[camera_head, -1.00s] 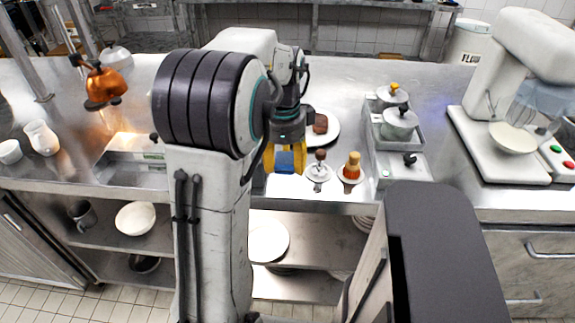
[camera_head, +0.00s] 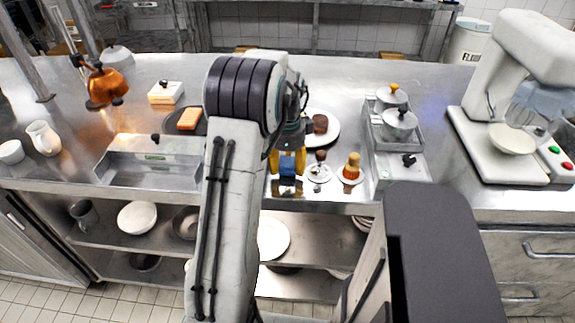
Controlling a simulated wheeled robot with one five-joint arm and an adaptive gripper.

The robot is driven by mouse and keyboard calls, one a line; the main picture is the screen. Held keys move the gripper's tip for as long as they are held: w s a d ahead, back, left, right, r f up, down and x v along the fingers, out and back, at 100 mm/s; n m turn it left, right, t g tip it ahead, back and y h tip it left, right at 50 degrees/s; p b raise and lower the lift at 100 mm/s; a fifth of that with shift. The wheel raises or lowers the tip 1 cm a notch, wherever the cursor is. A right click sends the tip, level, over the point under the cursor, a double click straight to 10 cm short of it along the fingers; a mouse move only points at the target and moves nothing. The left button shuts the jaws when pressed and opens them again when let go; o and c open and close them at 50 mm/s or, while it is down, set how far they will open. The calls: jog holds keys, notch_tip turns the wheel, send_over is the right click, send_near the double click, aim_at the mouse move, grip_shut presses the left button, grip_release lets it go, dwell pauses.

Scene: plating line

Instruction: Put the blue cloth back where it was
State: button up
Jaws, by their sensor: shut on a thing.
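The blue cloth (camera_head: 288,166) is a small folded bundle between the yellow fingers of my gripper (camera_head: 287,162), in the middle of the head view. My gripper is shut on it and points down near the counter's front edge. I cannot tell whether the cloth touches the counter (camera_head: 325,205). My arm hides part of the counter to the left of the gripper.
A plate with a brown piece (camera_head: 320,125) lies behind. A tray with lidded pots (camera_head: 398,124) stands right, a glass-lidded bin (camera_head: 150,165) left.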

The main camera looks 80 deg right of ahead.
aim_at(287, 164)
jog(key=shift+f, duration=0.3)
jog(key=shift+f, duration=0.15)
jog(key=o, duration=0.9)
notch_tip(287, 164, up, 12)
jog(key=p, duration=0.1)
jog(key=shift+a+r, duration=0.2)
jog(key=shift+a, duration=0.1)
